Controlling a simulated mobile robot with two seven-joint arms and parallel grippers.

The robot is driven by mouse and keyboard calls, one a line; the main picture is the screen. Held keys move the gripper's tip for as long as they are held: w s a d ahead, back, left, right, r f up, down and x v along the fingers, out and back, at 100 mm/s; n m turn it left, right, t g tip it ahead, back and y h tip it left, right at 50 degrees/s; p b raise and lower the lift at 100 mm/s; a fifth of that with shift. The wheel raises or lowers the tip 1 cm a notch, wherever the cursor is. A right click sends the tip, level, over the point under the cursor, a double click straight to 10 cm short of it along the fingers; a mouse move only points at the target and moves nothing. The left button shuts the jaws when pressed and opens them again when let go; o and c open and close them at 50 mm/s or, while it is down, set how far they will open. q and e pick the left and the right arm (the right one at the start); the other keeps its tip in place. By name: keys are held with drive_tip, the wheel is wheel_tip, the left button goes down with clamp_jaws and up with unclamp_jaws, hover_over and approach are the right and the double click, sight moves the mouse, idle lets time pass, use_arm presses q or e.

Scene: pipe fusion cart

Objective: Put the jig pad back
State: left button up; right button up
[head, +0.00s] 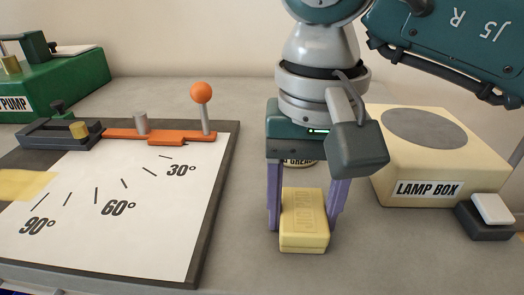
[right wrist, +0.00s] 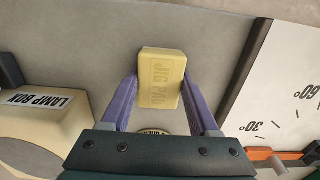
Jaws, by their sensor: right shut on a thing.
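The jig pad (head: 304,222) is a pale yellow block with raised "JIG PAD" lettering. My right gripper (head: 305,215) points down with its two purple fingers on either side of the pad, shut on it. In the right wrist view the jig pad (right wrist: 162,78) sits between the fingertips of the right gripper (right wrist: 160,90). The pad is at or just above the grey table; I cannot tell whether it touches. My left gripper is not in view.
An angle board (head: 130,220) marked 30°, 60° and 90° lies left, with an orange arm (head: 150,135) and ball knob (head: 201,93). A cream lamp box (head: 440,160) and a white switch (head: 492,209) stand right. A labelled tin (head: 300,163) is behind the gripper. A green pump (head: 60,80) is far left.

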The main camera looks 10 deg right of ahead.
sight(302, 209)
drive_tip(key=o, duration=1.2)
drive_tip(key=shift+r+p, duration=0.15)
drive_tip(key=shift+p, duration=0.15)
drive_tip(key=shift+r, duration=0.35)
wheel_tip(302, 209, up, 11)
drive_tip(key=shift+r, duration=0.15)
drive_tip(key=shift+a, duration=0.1)
